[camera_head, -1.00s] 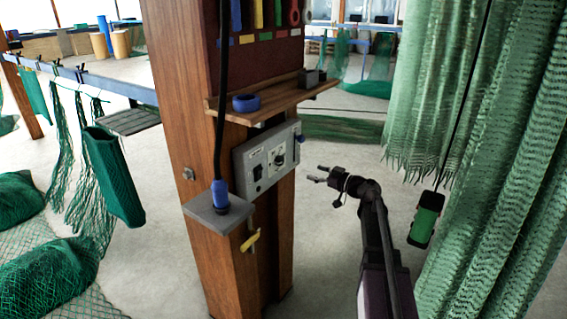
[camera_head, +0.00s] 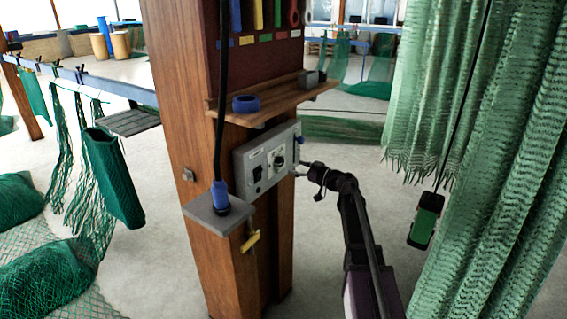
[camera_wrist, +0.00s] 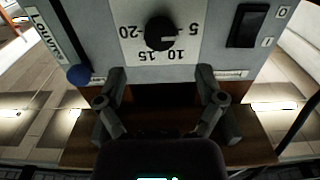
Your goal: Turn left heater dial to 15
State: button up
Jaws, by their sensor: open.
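A round black dial (camera_wrist: 159,33) sits on a white scale plate marked 5, 10, 15 and 20. Its pale pointer line faces right in the wrist view, toward the 5 and 10 side. The dial also shows small in the head view (camera_head: 278,159). My gripper (camera_wrist: 161,76) is open and empty, its fingers apart on either side below the dial in the wrist view. In the head view, my gripper (camera_head: 297,171) is at the panel's right edge.
A black rocker switch (camera_wrist: 247,26) and a blue knob (camera_wrist: 79,74) flank the dial. A wooden shelf (camera_head: 270,100) juts out above the panel. A grey ledge with a blue plug (camera_head: 220,194) stands at its left. Green netting (camera_head: 500,160) hangs at right.

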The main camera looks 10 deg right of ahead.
aim_at(282, 161)
jog(key=x, duration=0.6)
jog(key=shift+w+a, duration=0.2)
jog(key=shift+w, duration=0.05)
jog(key=c, duration=1.2)
jog(key=shift+o, duration=0.2)
jog(key=shift+d, duration=0.15)
